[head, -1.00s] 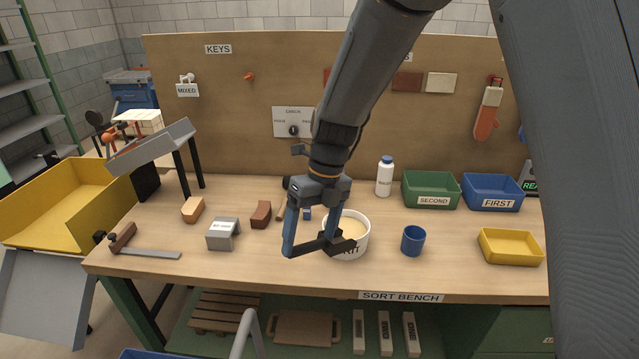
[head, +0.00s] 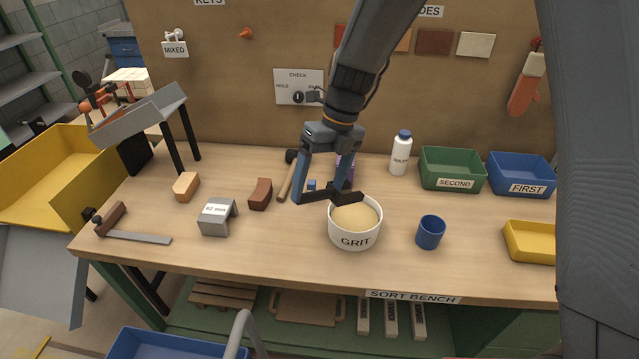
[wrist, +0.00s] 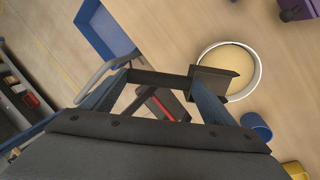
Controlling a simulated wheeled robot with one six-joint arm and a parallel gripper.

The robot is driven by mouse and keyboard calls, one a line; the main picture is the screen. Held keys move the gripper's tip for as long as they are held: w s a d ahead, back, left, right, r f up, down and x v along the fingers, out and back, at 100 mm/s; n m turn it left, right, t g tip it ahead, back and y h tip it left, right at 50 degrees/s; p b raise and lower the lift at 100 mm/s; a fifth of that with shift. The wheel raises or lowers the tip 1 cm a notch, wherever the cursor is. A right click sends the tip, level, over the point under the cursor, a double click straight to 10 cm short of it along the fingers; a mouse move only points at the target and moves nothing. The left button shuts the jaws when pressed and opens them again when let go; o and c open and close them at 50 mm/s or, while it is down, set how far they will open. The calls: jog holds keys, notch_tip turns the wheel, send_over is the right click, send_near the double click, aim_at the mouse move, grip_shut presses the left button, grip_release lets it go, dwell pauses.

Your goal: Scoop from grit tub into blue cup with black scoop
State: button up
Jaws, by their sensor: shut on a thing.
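My gripper (head: 324,194) is shut on the black scoop (head: 347,199) and holds it level-looking at the back left rim of the grit tub. The white tub (head: 355,241), labelled GRIT, holds pale tan grit. In the wrist view the scoop's dark bowl (wrist: 214,82) overlaps the near-left part of the tub (wrist: 258,72). I cannot tell whether the scoop holds grit or touches the tub. The blue cup (head: 431,233) stands upright just right of the tub and also shows in the wrist view (wrist: 256,124). The cup's inside looks dark.
A white bottle (head: 400,154), a green bin (head: 452,170) and a blue bin (head: 521,175) stand behind the cup. A yellow tray (head: 530,242) is to the right. The bench front is clear.

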aim_at(327, 189)
jog(key=shift+w, duration=0.1)
